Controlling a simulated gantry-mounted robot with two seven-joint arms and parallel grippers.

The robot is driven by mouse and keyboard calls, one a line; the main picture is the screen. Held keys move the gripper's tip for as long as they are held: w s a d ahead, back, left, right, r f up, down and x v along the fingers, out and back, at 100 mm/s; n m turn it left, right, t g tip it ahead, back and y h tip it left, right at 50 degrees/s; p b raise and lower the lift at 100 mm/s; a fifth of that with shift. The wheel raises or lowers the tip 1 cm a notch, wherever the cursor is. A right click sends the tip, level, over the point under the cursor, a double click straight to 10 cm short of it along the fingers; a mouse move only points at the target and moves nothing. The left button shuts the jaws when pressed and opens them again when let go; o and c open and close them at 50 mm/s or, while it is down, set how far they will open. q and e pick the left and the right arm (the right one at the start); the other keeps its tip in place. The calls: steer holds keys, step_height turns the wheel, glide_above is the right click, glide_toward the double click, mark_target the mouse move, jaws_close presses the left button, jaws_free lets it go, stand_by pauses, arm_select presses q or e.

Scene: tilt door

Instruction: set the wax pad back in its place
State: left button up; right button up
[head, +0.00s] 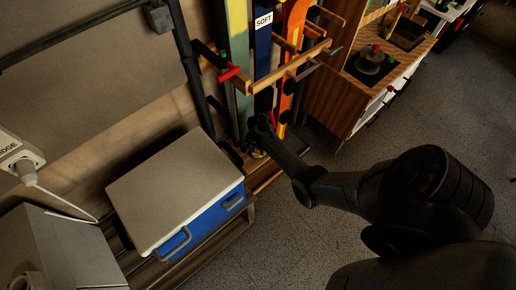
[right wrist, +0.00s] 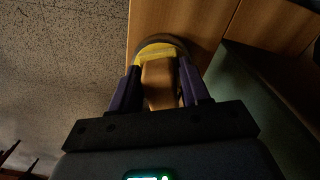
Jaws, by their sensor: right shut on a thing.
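My right gripper (right wrist: 160,92) is shut on the wax pad (right wrist: 160,74), which has a tan block between the two fingers and a yellow part with a dark rounded rim beyond it. In the head view my right gripper (head: 258,138) is low at the ski rack, beside the lower ends of the skis. Only a small yellow bit of the pad (head: 258,154) shows there, mostly hidden by the gripper. Whether the pad touches the wood beyond it cannot be told. My left gripper is not in view.
Upright skis, one dark blue marked SOFT (head: 263,45) and one orange (head: 291,60), stand in a wooden rack with a red-ended bar (head: 230,73). A blue cooler with a grey lid (head: 175,188) stands left of my gripper. A wooden cabinet (head: 340,95) is at right; the floor (head: 290,235) is open.

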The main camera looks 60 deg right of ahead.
steer(key=shift+f, duration=0.3)
stand_by(0.4)
steer(key=o, duration=1.5)
steer(key=shift+c, duration=0.2)
steer(key=shift+r, duration=0.1)
steer(key=shift+r, duration=0.2)
step_height(320, 180, up, 9)
steer(key=p, duration=0.5)
steer(key=shift+f, duration=0.1)
steer(key=shift+r, duration=0.75)
